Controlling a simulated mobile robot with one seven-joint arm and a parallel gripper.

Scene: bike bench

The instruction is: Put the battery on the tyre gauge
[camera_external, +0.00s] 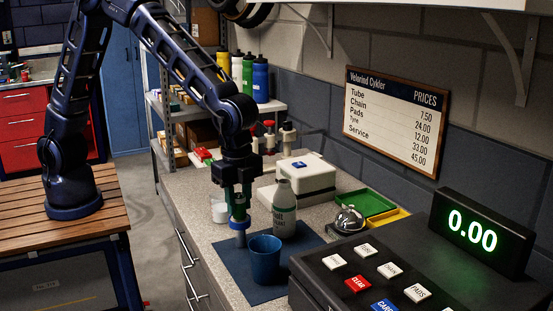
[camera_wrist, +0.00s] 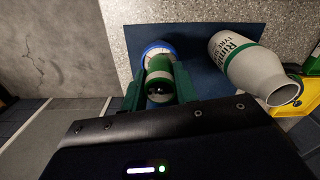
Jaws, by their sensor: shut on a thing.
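My gripper (camera_external: 239,208) points down over the blue mat and is shut on a green and white cylinder, which I take as the battery (camera_wrist: 159,74). The battery is upright between the green fingers. Directly below it is a round piece with a blue rim and pale face, which looks like the tyre gauge (camera_wrist: 153,48). In the external view the gauge (camera_external: 240,239) shows as a blue ring above a short grey body, left of the blue cup. The fingers hide part of both. I cannot tell whether battery and gauge touch.
A blue cup (camera_external: 264,260) and a grey-white bottle (camera_external: 284,208) stand close by on the blue mat (camera_external: 233,266). A white tub (camera_external: 219,211) is just left of the gripper. A bell (camera_external: 349,219), green tray (camera_external: 365,203) and till (camera_external: 400,275) are to the right.

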